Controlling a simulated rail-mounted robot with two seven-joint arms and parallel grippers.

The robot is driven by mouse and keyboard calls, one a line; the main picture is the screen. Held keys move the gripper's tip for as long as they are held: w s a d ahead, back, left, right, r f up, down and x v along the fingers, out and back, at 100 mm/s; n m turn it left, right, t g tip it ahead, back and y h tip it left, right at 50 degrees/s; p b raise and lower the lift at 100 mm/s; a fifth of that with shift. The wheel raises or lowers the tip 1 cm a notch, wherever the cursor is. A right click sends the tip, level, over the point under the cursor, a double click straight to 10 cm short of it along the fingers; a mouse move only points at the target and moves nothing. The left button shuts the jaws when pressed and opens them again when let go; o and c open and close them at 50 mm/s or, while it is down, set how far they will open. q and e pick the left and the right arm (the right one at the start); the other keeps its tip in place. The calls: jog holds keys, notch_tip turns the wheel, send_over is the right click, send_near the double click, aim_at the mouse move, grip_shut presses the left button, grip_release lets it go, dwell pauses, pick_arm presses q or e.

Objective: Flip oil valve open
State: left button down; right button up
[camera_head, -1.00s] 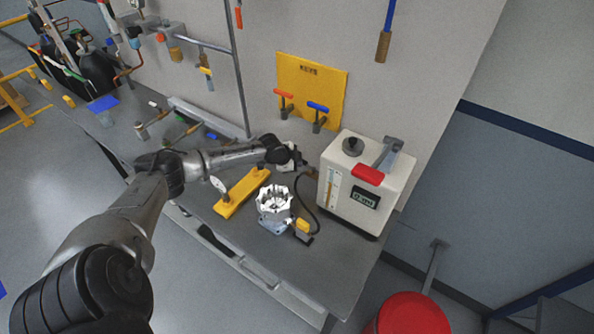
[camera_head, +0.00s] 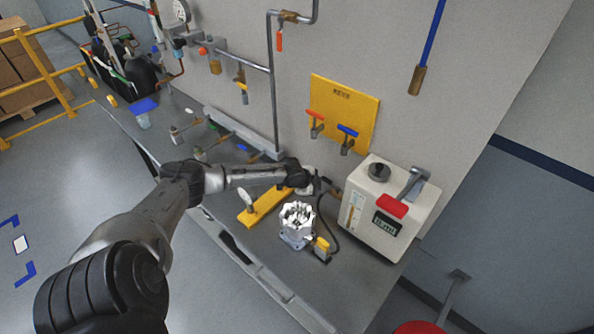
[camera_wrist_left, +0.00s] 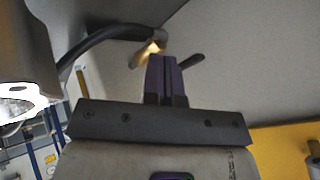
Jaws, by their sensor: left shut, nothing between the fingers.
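In the left wrist view the hose (camera_wrist_left: 100,37) meets a brass-coloured fitting (camera_wrist_left: 152,48) with a dark lever (camera_wrist_left: 190,66), seemingly the oil valve. My left gripper (camera_head: 316,184) is beside the unit's left side. Its shut, empty fingers (camera_wrist_left: 163,62) overlap the lever in the wrist view; I cannot tell whether they touch. My right gripper is not in view.
A silver machined housing (camera_head: 297,220) stands on the bench in front of my gripper, close to a yellow bar fixture (camera_head: 265,205). A yellow wall panel (camera_head: 344,108) carries red and blue handles. Pipes line the wall at left.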

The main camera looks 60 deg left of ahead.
pick_arm(q)
jog(key=a+v, duration=0.2)
jog(key=v, duration=0.8)
jog(key=shift+s, duration=0.25)
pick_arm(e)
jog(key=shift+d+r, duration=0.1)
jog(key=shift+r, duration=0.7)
